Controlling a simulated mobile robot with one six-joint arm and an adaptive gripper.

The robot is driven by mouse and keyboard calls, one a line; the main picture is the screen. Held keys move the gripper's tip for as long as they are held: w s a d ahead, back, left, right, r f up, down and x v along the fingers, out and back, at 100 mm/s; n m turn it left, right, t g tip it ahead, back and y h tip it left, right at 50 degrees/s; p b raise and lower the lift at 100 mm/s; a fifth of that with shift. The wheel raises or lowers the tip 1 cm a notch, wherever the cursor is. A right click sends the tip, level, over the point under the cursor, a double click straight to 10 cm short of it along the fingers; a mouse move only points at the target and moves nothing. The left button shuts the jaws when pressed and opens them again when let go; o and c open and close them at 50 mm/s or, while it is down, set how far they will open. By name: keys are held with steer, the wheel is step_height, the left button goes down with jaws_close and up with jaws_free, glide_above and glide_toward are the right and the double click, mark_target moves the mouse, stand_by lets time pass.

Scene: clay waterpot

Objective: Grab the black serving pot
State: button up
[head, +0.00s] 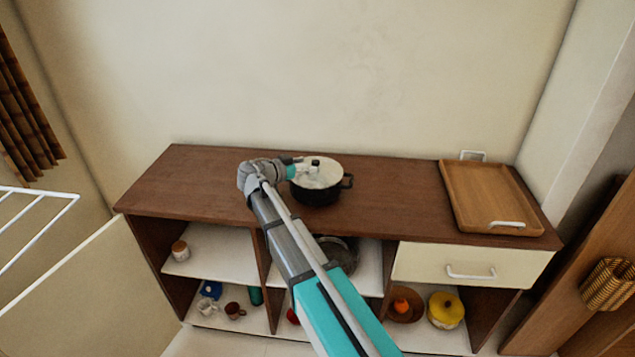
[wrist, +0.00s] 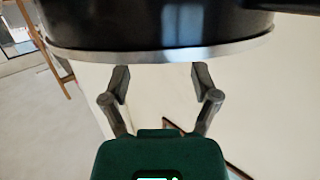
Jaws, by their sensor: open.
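The black serving pot (head: 318,196) stands upright on the brown cabinet top, with a pale inside and a dark handle at its right. My gripper (head: 313,165) is over the pot's far left part, reached from the left by my arm. In the wrist view the pot's black side and silver rim (wrist: 160,54) fill the top. There my gripper (wrist: 159,75) has its two fingers spread, with nothing held between them. The fingertips are close to the rim; I cannot tell whether they touch it.
A wooden tray (head: 486,195) lies on the right of the cabinet top (head: 395,200). Open shelves below hold a yellow pot (head: 445,311), cups and a small jar (head: 180,251). The wall is close behind. The cabinet top left of my arm is clear.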

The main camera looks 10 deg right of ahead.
mark_target(313, 163)
steer(key=shift+b+x, duration=0.3)
steer(key=shift+x, duration=1.6)
jaws_close()
